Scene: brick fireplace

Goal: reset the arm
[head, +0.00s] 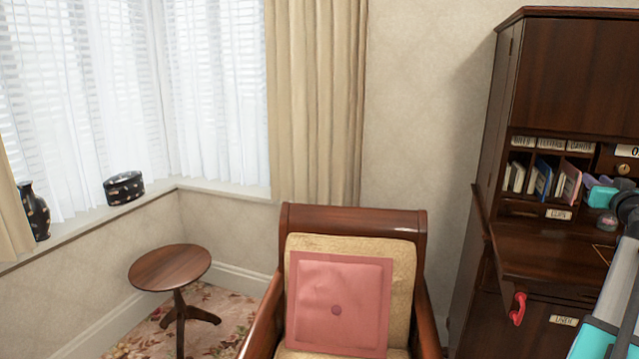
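My arm (613,290), grey with teal bands, rises at the right edge in front of the dark wooden writing desk. A dark joint shows near its upper end.
The writing desk (575,70) has books, labelled slots and a lowered writing leaf (540,250). A red object (517,309) hangs at the leaf's front. An armchair (353,220) with a pink cushion (340,290) stands centre. A round table (170,266) stands left, its top bare.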

